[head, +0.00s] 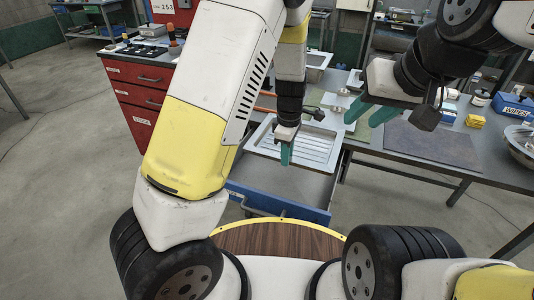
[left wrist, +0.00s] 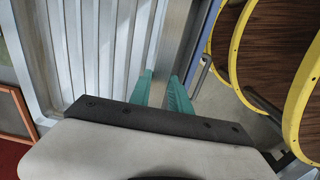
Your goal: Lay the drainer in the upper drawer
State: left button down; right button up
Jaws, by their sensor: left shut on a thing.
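The drainer (head: 313,145) is a pale ribbed tray with a raised rim. In the head view it is over the rear of the open upper drawer (head: 305,186), which has a blue frame and grey floor. My left gripper (head: 286,154) is shut on the drainer's near rim. In the left wrist view the drainer's ribs (left wrist: 95,45) fill the left, and the green fingers (left wrist: 162,92) are at its edge. Whether the drainer touches the drawer floor is unclear. My right gripper (head: 371,111) is open and empty above the bench, right of the drainer.
A red drawer cabinet (head: 143,98) stands to the left. The grey workbench (head: 400,125) carries a dark mat (head: 432,143), a yellow box (head: 475,121), a blue bin (head: 512,106) and a metal bowl (head: 522,140) on the right. My wooden-topped base is close in front of the drawer.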

pick_arm(q)
jog(key=f, duration=1.3)
jog(key=shift+a+f, duration=0.25)
jog(key=shift+f, duration=0.15)
jog(key=w+a, duration=0.3)
jog(key=shift+w, duration=0.15)
jog(key=shift+d+f, duration=0.2)
jog(key=shift+f, duration=0.4)
jog(key=shift+f, duration=0.1)
jog(key=c, duration=1.2)
grip_release()
jog(key=shift+s, duration=0.2)
